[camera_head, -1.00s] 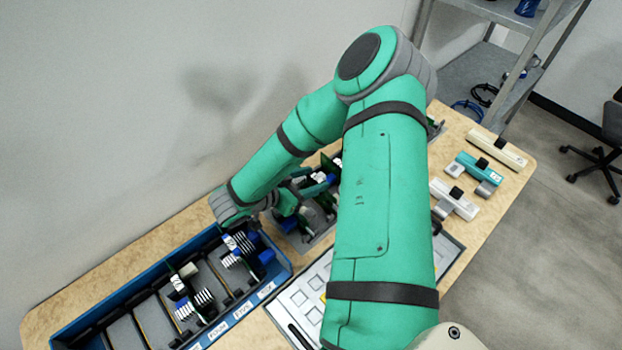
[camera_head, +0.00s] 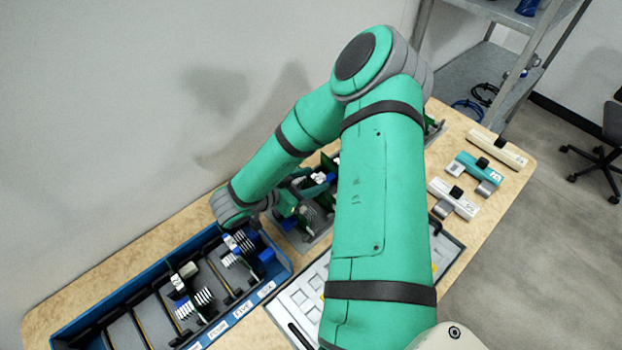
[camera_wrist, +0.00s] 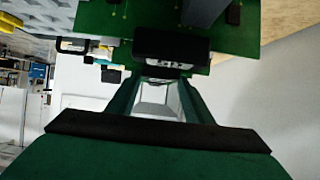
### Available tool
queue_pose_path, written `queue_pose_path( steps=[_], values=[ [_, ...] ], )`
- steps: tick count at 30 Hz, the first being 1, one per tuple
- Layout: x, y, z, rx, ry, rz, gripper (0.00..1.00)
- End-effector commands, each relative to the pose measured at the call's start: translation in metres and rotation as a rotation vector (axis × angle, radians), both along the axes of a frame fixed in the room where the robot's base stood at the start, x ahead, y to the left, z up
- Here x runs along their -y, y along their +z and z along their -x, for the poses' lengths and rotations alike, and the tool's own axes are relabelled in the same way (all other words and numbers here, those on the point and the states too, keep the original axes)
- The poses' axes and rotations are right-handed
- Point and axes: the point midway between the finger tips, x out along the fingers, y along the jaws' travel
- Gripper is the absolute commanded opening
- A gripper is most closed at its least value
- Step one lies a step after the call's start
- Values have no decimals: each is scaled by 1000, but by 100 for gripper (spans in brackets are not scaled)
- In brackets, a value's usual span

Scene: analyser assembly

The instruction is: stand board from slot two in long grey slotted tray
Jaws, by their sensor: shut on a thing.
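My gripper (camera_wrist: 160,80) is shut on the black grip block (camera_wrist: 172,47) of a green board (camera_wrist: 262,12), which fills the top of the wrist view. In the head view my gripper (camera_head: 286,204) is small and partly hidden, over the near-left end of the long grey slotted tray (camera_head: 309,243). Green boards with white and blue parts (camera_head: 322,179) stand in that tray. My arm hides much of the tray, so I cannot tell whether the held board touches a slot.
A blue bin (camera_head: 282,275) with labelled slots and several boards stands at the left. A flat panelled case (camera_head: 303,300) lies in front of the grey tray. White and teal modules (camera_head: 455,198) lie at the right. The wall is close behind.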

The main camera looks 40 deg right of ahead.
Motion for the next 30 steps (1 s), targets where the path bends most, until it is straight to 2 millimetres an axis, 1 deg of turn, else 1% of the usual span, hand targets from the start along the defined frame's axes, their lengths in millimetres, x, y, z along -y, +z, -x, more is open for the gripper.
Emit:
queue_pose_path(
  steps=[12, 13, 14, 15, 21, 23, 30],
  values=[
    [0, -3, 0, 0, 0, 1, 14],
    [0, -3, 0, 0, 0, 1, 51],
    [0, -3, 0, 0, 0, 1, 58],
    [0, -3, 0, 0, 0, 1, 68],
    [0, -3, 0, 0, 0, 0, 68],
    [0, -3, 0, 0, 0, -1, 73],
    [0, -3, 0, 0, 0, 0, 73]
  ],
)
